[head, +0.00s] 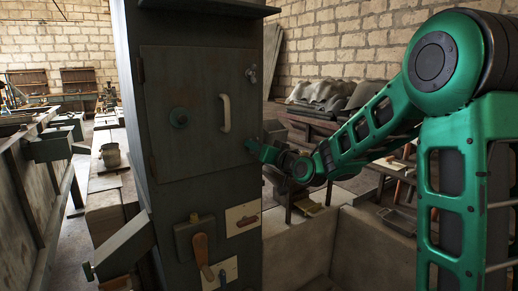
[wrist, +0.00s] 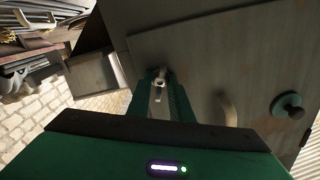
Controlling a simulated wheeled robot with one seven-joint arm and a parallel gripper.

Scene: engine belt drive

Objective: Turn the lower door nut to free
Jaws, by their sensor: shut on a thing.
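The dark cabinet door (head: 205,75) is closed against its cabinet. The upper door nut (head: 251,74) shows on the right edge of the door in the head view. The lower door nut (wrist: 160,79) shows in the wrist view between my fingertips; in the head view my gripper covers it. My gripper (head: 256,147) reaches in from the right at the door's lower right edge. In the wrist view my gripper (wrist: 159,85) is shut on this nut, with one finger on each side.
A pale door handle (head: 225,113) and a round green knob (head: 180,117) stick out from the door to the left of my gripper. Below the door are an orange-brown lever (head: 201,252) and a pale plate (head: 243,218). Benches and clutter stand behind on the right.

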